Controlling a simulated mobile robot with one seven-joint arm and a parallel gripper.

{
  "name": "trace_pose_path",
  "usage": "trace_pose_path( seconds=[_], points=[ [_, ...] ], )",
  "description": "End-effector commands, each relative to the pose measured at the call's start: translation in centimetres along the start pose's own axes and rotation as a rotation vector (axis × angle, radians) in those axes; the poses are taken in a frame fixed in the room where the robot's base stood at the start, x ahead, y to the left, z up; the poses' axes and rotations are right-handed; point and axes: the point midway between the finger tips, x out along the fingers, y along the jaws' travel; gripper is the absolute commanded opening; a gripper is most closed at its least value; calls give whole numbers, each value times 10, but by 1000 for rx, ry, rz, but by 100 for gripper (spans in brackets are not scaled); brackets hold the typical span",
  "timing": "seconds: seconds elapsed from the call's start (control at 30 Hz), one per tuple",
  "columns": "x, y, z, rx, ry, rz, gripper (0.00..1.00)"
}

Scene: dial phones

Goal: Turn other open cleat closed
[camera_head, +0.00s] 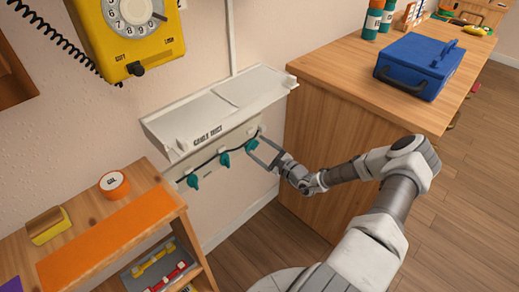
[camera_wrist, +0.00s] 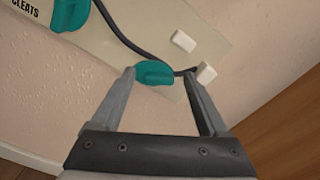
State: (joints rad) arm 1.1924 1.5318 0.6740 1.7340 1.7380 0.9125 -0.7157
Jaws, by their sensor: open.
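A pale panel (camera_head: 212,158) on the wall carries a row of teal cleats with a dark cable along them. The left cleat (camera_head: 193,181), the middle cleat (camera_head: 224,159) and the right cleat (camera_head: 251,146) show in the head view. My gripper (camera_head: 258,147) is open at the right cleat. In the wrist view this cleat (camera_wrist: 154,73) lies between my fingertips, which reach either side of it; I cannot tell whether they touch it. The dark cable (camera_wrist: 125,38) runs to it from another cleat (camera_wrist: 70,14) at upper left.
White blocks (camera_wrist: 183,41) sit on the panel near the right fingertip. A light shelf or cover (camera_head: 220,105) juts out above the cleats. A wooden cabinet (camera_head: 310,130) stands close on the right. A low wooden shelf (camera_head: 100,215) is at lower left, and a yellow phone (camera_head: 130,35) hangs above.

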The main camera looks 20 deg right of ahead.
Motion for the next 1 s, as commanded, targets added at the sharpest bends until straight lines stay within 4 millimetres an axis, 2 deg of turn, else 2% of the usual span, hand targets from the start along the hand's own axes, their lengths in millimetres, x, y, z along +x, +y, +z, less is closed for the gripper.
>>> trace_pose_path(
  seconds=[0.03, 0.07, 0.47, 0.77, 1.0],
  points=[
    [0, 0, 0, 0, 0, 0, 78],
    [0, 0, 0, 0, 0, 0, 72],
    [0, 0, 0, 0, -1, 0, 0],
    [0, 0, 1, 23, -1, 0, 0],
    [0, -2, 3, 138, -1, 2, 0]
  ],
)
